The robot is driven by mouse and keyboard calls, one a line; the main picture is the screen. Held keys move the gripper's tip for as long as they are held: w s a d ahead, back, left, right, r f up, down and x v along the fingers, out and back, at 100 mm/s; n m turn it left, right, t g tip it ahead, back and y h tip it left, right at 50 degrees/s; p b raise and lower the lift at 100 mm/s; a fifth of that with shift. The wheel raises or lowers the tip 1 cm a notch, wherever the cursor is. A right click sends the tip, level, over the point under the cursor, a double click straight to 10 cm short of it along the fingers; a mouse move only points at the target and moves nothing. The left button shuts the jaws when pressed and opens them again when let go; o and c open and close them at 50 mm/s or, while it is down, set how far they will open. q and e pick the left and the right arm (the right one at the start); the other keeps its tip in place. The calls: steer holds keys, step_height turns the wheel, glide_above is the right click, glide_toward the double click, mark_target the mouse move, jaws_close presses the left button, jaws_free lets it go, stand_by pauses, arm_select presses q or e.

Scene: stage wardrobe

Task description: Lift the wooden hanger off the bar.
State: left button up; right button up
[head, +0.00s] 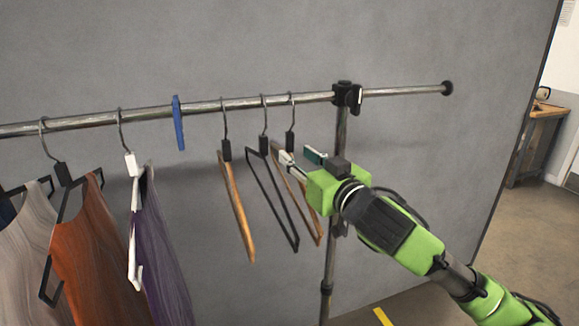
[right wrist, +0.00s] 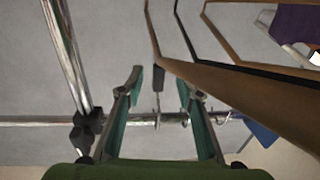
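Two bare wooden hangers hang from the metal bar (head: 233,103). A light brown wooden hanger (head: 238,210) hangs left of a black hanger (head: 272,200). A darker brown wooden hanger (head: 310,227) hangs at the right, partly hidden by my right gripper (head: 300,156). My right gripper is open, with its fingers just below that hanger's black neck in the head view. In the right wrist view, the neck (right wrist: 158,80) shows between the spread fingertips (right wrist: 161,86), apart from both; its depth is unclear. The hanger's brown arm (right wrist: 245,92) runs close beside one finger. My left gripper is out of view.
Garments hang on the left: grey (head: 35,255), orange (head: 90,250) and purple (head: 160,260). A blue piece (head: 178,125) hangs on the bar. A black clamp (head: 345,94) joins the bar to an upright post (head: 328,265). The grey wall stands close behind.

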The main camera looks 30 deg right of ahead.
mark_target(290, 152)
steer(key=w, duration=0.1)
steer(key=w+p, duration=0.2)
steer(key=w, duration=0.1)
steer(key=shift+w+d+f, duration=0.1)
steer(key=shift+d, duration=0.25)
steer(key=shift+w+f+p, duration=0.15)
steer(key=shift+w+p, duration=0.15)
steer(key=shift+w, duration=0.2)
jaws_close()
steer(key=shift+s, duration=0.1)
